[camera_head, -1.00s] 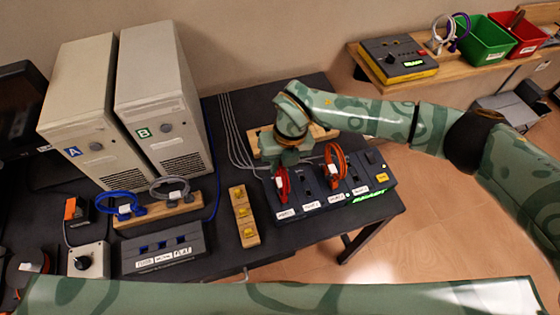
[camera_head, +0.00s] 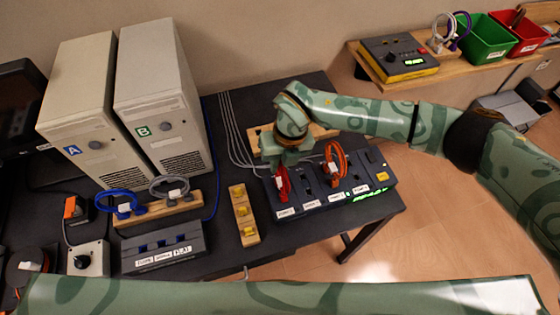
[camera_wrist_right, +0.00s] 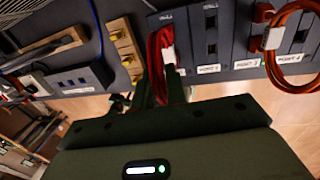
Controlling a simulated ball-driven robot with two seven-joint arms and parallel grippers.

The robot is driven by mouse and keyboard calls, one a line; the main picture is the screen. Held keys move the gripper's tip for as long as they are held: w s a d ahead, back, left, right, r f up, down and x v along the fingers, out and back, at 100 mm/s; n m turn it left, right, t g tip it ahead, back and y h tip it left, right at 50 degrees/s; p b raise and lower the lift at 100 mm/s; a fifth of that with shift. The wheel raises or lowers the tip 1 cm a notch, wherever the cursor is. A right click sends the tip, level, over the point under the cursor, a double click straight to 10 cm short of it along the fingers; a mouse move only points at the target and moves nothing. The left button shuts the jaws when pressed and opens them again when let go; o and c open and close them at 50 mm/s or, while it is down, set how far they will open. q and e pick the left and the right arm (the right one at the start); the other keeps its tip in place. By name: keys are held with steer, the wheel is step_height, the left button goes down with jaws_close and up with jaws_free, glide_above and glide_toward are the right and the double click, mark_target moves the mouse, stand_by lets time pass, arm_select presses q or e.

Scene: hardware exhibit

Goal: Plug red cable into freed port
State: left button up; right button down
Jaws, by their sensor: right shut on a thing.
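The red cable (camera_head: 283,185) is a coiled loop with a white tag, above the leftmost part of the dark port box (camera_head: 325,200). My right gripper (camera_head: 285,168) is shut on it from above. In the right wrist view the red cable (camera_wrist_right: 158,50) lies between the fingers of the right gripper (camera_wrist_right: 160,82), against the box's leftmost slot. I cannot tell whether its plug is seated. An orange cable (camera_head: 338,160) sits farther right on the box. A bare slot (camera_wrist_right: 211,30) shows between the two cables. My left gripper is out of view.
A wooden strip with yellow pieces (camera_head: 243,212) stands left of the port box. Farther left are a blue cable (camera_head: 120,205), a grey cable (camera_head: 170,187), a dark socket box (camera_head: 165,247) and two computer towers (camera_head: 160,110). The table edge runs along the right.

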stand_by(0.3)
steer(key=c, duration=0.7)
jaws_free()
step_height(320, 180, up, 7)
steer(key=d+p, duration=0.1)
steer(key=p, duration=0.5)
steer(key=shift+w+r, duration=0.15)
steer(key=shift+r, duration=0.05)
steer(key=shift+d, duration=0.1)
